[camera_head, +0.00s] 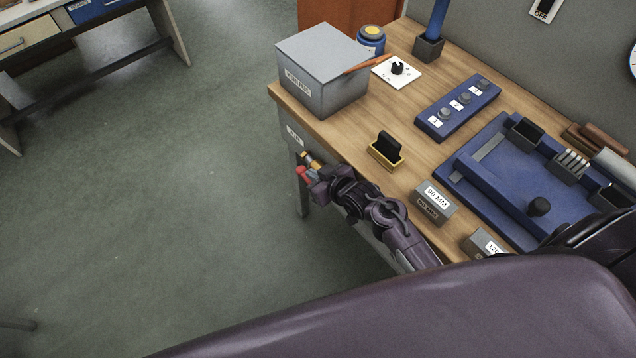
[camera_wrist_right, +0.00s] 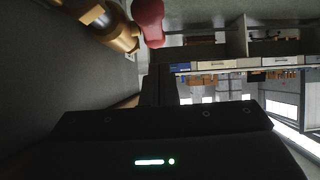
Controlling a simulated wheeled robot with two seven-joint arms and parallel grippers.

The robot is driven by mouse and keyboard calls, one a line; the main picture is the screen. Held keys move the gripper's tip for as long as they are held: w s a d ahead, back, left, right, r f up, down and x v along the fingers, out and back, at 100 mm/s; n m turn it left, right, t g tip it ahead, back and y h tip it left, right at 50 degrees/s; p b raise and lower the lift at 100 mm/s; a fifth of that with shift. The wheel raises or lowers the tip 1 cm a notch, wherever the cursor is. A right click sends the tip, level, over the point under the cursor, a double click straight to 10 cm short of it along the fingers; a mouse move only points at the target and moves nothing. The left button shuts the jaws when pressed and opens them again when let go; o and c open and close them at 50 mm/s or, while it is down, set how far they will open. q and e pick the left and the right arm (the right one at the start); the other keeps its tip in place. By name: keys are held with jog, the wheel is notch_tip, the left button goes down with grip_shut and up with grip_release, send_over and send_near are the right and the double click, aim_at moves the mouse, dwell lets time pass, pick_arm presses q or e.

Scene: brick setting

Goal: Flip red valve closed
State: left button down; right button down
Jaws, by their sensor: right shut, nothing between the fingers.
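The red valve handle (camera_head: 302,173) shows at the front left side of the workbench, beside a brass fitting (camera_head: 311,158). In the right wrist view the red handle (camera_wrist_right: 149,22) is at the top, close beyond the fingers, with the brass body (camera_wrist_right: 117,28) to its left. My right gripper (camera_head: 314,181) is at the valve, shut with nothing in it. I cannot tell whether it touches the handle. The gripper partly hides the valve in the head view. My left gripper is not in view.
The wooden workbench (camera_head: 405,152) holds a grey box (camera_head: 322,70), a black switch on a brass base (camera_head: 386,150), a 90 MM block (camera_head: 436,201) and a blue tray (camera_head: 480,185). The floor (camera_head: 150,210) left of the bench is clear.

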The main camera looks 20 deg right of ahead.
aim_at(308, 179)
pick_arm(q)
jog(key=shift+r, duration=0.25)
pick_arm(e)
jog(key=shift+s+d+f, duration=0.15)
jog(key=shift+s+f, duration=0.2)
jog(key=shift+f, duration=0.4)
jog(key=shift+s+d+f, duration=0.15)
jog(key=shift+s+f, duration=0.2)
jog(key=shift+f, duration=0.4)
